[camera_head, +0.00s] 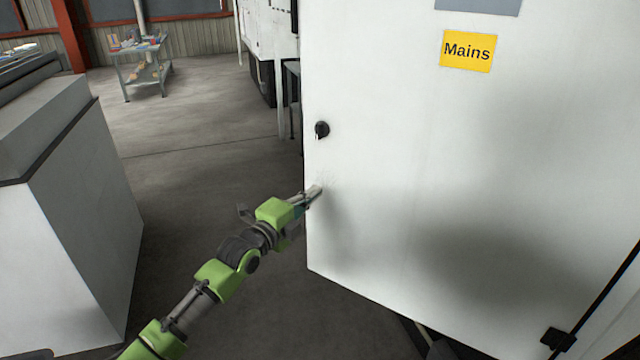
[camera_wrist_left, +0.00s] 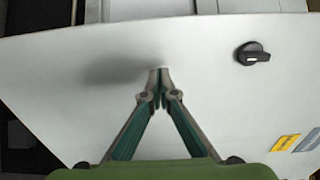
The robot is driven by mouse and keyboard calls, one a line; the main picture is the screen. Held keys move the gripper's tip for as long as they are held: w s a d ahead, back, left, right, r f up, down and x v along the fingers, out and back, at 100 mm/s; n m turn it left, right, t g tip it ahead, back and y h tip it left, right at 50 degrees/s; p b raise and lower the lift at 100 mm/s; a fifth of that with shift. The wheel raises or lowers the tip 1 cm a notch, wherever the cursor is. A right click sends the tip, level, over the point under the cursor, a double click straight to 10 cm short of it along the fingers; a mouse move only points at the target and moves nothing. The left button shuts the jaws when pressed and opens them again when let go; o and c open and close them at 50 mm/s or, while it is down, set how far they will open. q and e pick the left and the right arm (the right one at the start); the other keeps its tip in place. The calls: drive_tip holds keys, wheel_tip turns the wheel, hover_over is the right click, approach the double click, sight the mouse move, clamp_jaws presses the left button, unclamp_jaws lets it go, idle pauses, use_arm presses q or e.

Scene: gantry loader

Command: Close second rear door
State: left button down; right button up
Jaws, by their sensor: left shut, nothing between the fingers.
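A large white door panel (camera_head: 420,150) with a yellow "Mains" label (camera_head: 468,50) fills the right of the head view. A black knob (camera_head: 321,129) sits near its left edge, and a black hinge (camera_head: 558,340) is at its lower right. The panel (camera_wrist_left: 60,80) also fills much of the left wrist view, with the knob (camera_wrist_left: 252,53) at upper right. My left gripper (camera_head: 314,192) is shut and empty, its fingertips at the panel near the left edge, below the knob. The fingertips (camera_wrist_left: 160,75) look close to the surface; contact cannot be told. My right gripper is not visible.
A grey-white cabinet (camera_head: 85,200) stands at the left. Bare dark floor (camera_head: 210,165) lies between it and the panel. A cart with items (camera_head: 142,65) is at the back left. A white machine (camera_head: 268,40) stands behind the panel's left edge.

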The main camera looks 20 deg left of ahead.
sight(326, 182)
use_arm(q)
drive_tip(key=shift+p+x, duration=0.3)
drive_tip(key=shift+x, duration=1.5)
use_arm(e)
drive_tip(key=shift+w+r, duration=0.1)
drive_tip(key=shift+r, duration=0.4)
